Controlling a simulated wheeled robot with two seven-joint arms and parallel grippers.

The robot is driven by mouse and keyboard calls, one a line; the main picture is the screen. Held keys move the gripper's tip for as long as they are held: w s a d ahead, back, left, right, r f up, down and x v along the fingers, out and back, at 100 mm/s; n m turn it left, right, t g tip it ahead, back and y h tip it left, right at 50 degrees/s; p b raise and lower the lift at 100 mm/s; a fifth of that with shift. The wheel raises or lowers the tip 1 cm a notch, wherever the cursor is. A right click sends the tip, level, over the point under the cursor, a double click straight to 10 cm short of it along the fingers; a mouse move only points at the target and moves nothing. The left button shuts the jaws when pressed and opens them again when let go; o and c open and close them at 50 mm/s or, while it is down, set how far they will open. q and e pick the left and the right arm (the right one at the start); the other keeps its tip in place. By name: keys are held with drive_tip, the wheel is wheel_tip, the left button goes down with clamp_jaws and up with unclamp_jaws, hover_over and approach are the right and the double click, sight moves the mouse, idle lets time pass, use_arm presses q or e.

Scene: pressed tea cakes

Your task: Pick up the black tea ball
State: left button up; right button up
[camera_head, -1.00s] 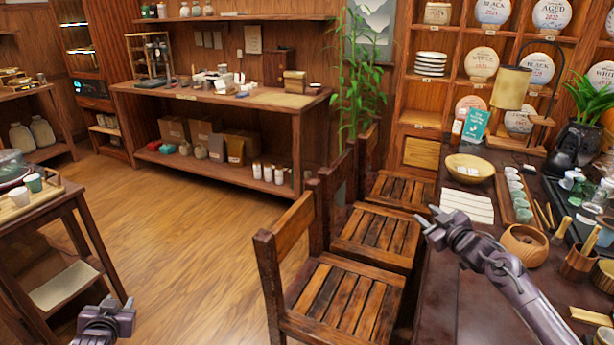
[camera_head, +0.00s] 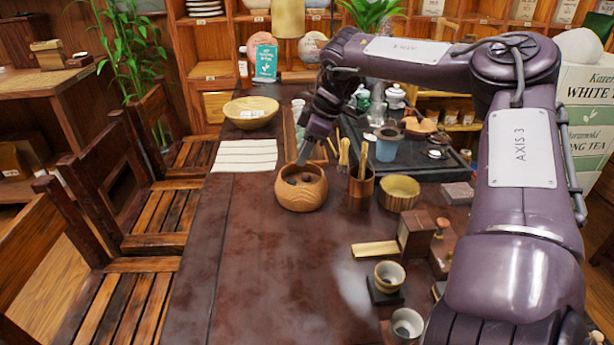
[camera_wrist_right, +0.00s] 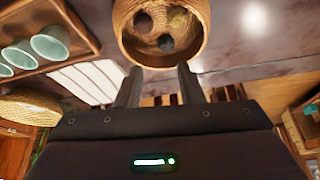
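A round wooden bowl (camera_head: 302,196) stands on the dark table. It also shows at the top of the right wrist view (camera_wrist_right: 125,45), with a few small balls inside. The darkest ball (camera_wrist_right: 165,42) lies near the bowl's middle; a greyish ball (camera_wrist_right: 143,22) and a brown ball (camera_wrist_right: 178,18) lie beside it. In the head view the balls are too small to tell apart. My right gripper (camera_head: 305,158) is just above the bowl's far rim, pointing down. In the wrist view its two fingers (camera_wrist_right: 159,82) are apart with nothing between them. My left gripper is out of view.
A cup of wooden tools (camera_head: 361,190) and a ribbed bowl (camera_head: 399,193) stand right of the wooden bowl. A white striped cloth (camera_head: 245,156) and a wide pale bowl (camera_head: 251,113) are left and behind. The table (camera_head: 262,265) is bare in front.

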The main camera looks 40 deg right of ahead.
sight(293, 180)
drive_tip(key=shift+a+f, duration=0.25)
drive_tip(key=shift+f, duration=0.1)
drive_tip(key=x, duration=0.6)
drive_tip(key=shift+s+a+f, duration=0.1)
drive_tip(key=shift+s+f, duration=0.15)
drive_tip(key=shift+s, duration=0.05)
drive_tip(key=shift+w+a+f, duration=0.1)
drive_tip(key=shift+f, duration=0.1)
drive_tip(key=shift+c, duration=0.2)
drive_tip(key=c, duration=0.7)
